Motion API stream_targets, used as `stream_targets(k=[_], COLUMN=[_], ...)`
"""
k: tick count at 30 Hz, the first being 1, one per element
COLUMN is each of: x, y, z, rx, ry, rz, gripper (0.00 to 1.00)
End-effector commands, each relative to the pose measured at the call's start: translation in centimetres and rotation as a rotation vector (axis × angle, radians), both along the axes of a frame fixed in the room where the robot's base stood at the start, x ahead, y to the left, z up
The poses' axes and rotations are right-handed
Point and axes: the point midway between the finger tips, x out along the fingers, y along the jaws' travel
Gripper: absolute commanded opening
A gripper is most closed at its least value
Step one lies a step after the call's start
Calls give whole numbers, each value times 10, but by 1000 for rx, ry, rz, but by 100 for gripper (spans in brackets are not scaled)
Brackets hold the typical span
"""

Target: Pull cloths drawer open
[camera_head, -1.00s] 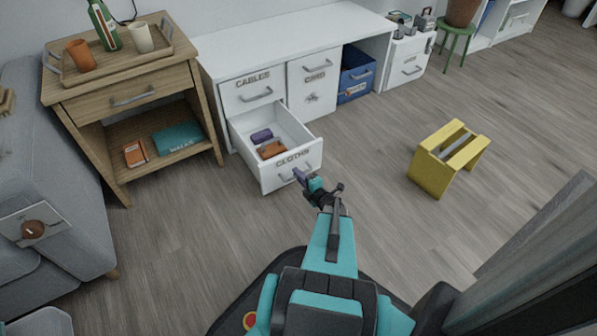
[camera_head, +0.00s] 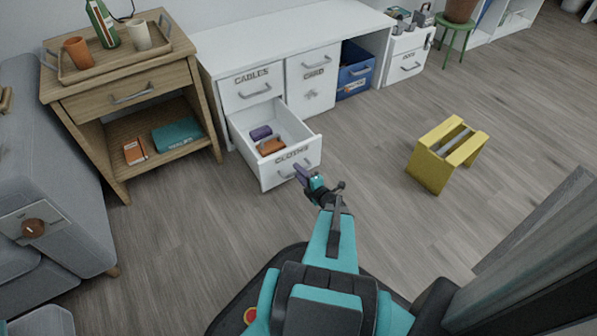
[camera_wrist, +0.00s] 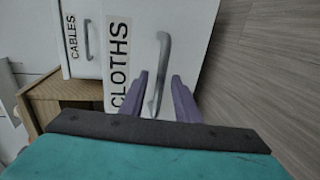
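The white cloths drawer (camera_head: 268,181), labelled CLOTHS, is the lower left drawer of the white desk. It stands pulled well out, and its inside shows an orange item (camera_head: 270,146) and a purple item (camera_head: 261,132). Its grey bar handle (camera_wrist: 163,45) runs upright in the wrist view, and its lower end appears between my fingertips. My gripper (camera_wrist: 158,80) has its two purple fingers apart on either side of the handle. In the head view my gripper (camera_head: 303,173) is right at the drawer's front; whether a finger touches the handle I cannot tell.
The cables drawer (camera_head: 251,91) above and the drawer (camera_head: 313,76) to its right are shut. A wooden side table (camera_head: 128,92) stands left of the desk, with a grey sofa (camera_head: 60,190) beyond it. A yellow stool (camera_head: 435,168) stands to the right. Floor between is clear.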

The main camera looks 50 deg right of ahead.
Motion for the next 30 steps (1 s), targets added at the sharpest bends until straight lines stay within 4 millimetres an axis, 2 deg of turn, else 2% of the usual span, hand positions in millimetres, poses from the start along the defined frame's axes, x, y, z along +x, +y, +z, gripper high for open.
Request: stream_targets(k=[18,30], x=[-76,-112], y=[24,36], z=[19,26], rx=[1,0], ry=[1,0], rz=[-2,-1], gripper=[29,29])
